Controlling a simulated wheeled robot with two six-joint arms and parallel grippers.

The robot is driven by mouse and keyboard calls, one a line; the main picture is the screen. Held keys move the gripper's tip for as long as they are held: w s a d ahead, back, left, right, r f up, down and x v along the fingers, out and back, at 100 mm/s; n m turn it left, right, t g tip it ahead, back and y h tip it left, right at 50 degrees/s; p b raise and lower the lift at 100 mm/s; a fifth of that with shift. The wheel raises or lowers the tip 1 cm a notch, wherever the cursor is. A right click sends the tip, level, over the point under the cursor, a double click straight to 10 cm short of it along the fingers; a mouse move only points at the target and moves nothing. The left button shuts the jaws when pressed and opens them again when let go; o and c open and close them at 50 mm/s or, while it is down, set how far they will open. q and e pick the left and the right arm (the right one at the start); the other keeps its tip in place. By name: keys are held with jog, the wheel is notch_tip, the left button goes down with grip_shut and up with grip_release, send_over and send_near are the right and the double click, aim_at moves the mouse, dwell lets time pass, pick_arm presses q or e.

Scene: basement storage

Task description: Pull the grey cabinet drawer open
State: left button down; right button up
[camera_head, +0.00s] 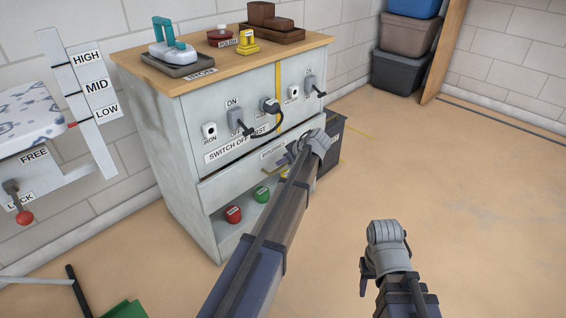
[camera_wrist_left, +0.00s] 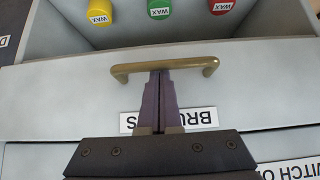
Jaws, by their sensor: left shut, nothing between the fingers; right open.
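The grey cabinet (camera_head: 175,165) stands at the left centre in the head view. Its drawer (camera_head: 235,181) is a pale front below the switch panel, with a partly hidden label. In the left wrist view the drawer front (camera_wrist_left: 60,95) carries a curved brass handle (camera_wrist_left: 190,64) and a label starting "BRU". My left gripper (camera_head: 299,149) is at the drawer front. Its fingers (camera_wrist_left: 160,75) are shut with nothing between them, tips at the middle of the handle bar. I cannot tell whether they hook behind it. My right gripper (camera_head: 386,258) is open and empty, above the floor.
Below the drawer is an open shelf with red (camera_head: 233,214) and green (camera_head: 262,194) wax tins; a yellow tin (camera_wrist_left: 100,11) shows in the wrist view. A cable (camera_head: 262,134) hangs from the switch panel. A dark bin (camera_head: 330,150) stands right of the cabinet. The floor (camera_head: 470,200) at right is clear.

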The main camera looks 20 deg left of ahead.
pick_arm(q)
jog(key=s+d, duration=0.3)
jog(key=d, duration=0.6)
jog(key=s+d, duration=0.4)
jog(key=d, duration=0.5)
jog(key=shift+s, duration=0.25)
jog(key=shift+d+r, duration=0.1)
pick_arm(e)
jog(key=shift+r, duration=0.15)
